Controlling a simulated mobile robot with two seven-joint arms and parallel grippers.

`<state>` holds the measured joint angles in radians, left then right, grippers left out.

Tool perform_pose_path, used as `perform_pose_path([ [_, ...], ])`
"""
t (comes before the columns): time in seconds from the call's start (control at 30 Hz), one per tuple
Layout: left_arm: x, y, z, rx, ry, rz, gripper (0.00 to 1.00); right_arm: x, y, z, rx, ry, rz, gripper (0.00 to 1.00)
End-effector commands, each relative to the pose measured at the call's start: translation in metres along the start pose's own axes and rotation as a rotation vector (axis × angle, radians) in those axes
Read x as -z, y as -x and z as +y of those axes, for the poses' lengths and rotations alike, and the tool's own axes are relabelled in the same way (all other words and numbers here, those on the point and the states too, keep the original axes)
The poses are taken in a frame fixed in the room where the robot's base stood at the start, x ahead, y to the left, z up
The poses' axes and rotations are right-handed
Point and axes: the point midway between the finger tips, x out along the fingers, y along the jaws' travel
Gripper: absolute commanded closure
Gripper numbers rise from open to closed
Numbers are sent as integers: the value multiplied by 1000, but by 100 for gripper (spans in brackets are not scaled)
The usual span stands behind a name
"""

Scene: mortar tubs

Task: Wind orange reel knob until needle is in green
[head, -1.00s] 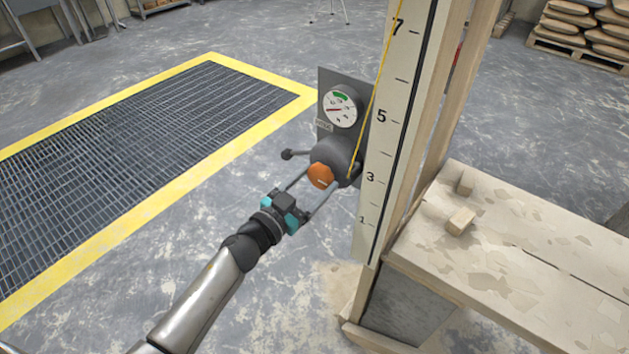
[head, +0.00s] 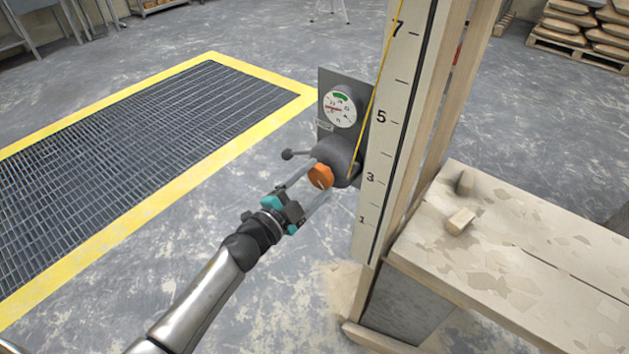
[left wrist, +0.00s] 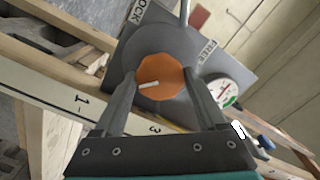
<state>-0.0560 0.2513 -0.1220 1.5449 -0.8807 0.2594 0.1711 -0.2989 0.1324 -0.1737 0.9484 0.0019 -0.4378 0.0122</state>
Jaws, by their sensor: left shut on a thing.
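The orange reel knob (head: 320,176) with a white mark sits on the front of a dark grey reel (head: 338,153). My left gripper (head: 316,180) is shut on the knob, with one finger on each side; the left wrist view shows the knob (left wrist: 162,77) between the fingers. Above the reel, a round white gauge (head: 340,107) is fixed on a grey plate. Its red needle points left, outside the green band (head: 340,96) at the top of the dial. The gauge (left wrist: 222,91) is partly in the left wrist view. My right gripper is not in view.
A yellow line runs from the reel up along a numbered white board (head: 372,195) on a wooden post. A small lever (head: 288,154) sticks out left of the reel. A mortar-stained bench (head: 510,250) stands at right. A yellow-edged floor grate (head: 215,58) lies at left.

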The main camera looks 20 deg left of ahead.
Motion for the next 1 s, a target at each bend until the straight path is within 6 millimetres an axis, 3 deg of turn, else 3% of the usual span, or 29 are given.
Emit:
perform_pose_path([
  [0.3,-1,0,0,0,-303,-1,82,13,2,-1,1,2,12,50],
  [0.6,-1,0,0,-1,-590,1,82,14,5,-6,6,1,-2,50],
  [1.0,0,0,0,-1,-930,3,82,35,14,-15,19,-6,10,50],
])
